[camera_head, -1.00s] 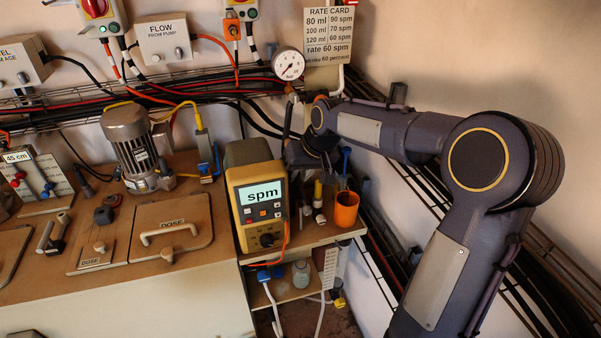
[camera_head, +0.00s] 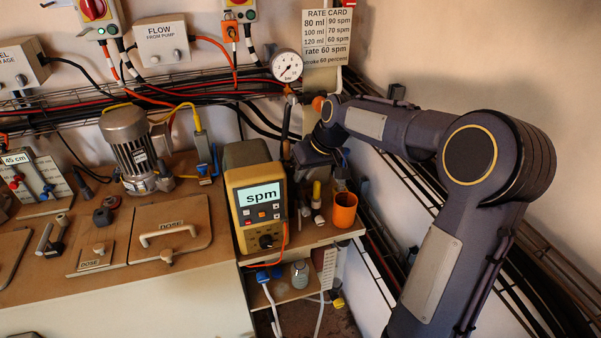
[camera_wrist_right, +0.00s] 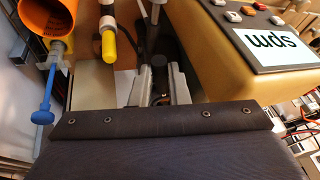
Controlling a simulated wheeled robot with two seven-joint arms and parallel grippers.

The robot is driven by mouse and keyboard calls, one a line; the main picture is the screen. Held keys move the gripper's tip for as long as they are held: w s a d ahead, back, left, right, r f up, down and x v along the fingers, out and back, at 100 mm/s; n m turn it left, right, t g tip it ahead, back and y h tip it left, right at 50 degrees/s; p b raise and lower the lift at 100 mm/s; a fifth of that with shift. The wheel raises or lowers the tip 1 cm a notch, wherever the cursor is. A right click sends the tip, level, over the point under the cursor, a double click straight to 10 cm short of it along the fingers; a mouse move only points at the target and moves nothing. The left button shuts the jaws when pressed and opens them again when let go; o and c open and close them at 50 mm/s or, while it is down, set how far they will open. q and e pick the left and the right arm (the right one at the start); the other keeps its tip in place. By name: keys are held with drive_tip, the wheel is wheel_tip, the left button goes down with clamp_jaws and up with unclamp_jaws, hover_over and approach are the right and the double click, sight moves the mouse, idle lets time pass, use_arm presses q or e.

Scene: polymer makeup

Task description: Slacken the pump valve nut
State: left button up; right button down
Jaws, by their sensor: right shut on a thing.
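The yellow pump unit (camera_head: 245,200) with its "spm" display (camera_head: 260,194) stands on the bench, and its display also shows in the right wrist view (camera_wrist_right: 280,47). My right gripper (camera_wrist_right: 163,84) is at the pump's right side, its two grey fingers shut on a small dark part (camera_wrist_right: 163,72) between them. The fingers and shadow hide most of that part, so I cannot make out clearly whether it is the valve nut. In the head view my right wrist covers the fingers. My left gripper is not in view.
An orange cup (camera_head: 344,209) and a yellow-capped tool (camera_head: 316,192) stand close to the right of my gripper. A pressure gauge (camera_head: 287,66) is above. Cable racks (camera_head: 385,215) line the right wall. A grey motor (camera_head: 132,150) stands left.

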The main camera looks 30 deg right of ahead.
drive_tip(key=shift+w+d+n+g+y+p, duration=0.5)
drive_tip(key=shift+d+n+p, duration=0.5)
drive_tip(key=shift+n, duration=0.6)
drive_tip(key=shift+w+d+n+g+y+p, duration=0.45)
drive_tip(key=shift+d+n+p, duration=0.5)
drive_tip(key=shift+n, duration=0.65)
drive_tip(key=shift+w+d+n+g+y+p, duration=0.35)
drive_tip(key=shift+w+d+n+g+p, duration=0.45)
drive_tip(key=shift+n, duration=0.8)
drive_tip(key=shift+s+d+t, duration=0.15)
drive_tip(key=shift+s+t, duration=0.05)
drive_tip(key=shift+t, duration=0.05)
drive_tip(key=c, duration=1.7)
unclamp_jaws()
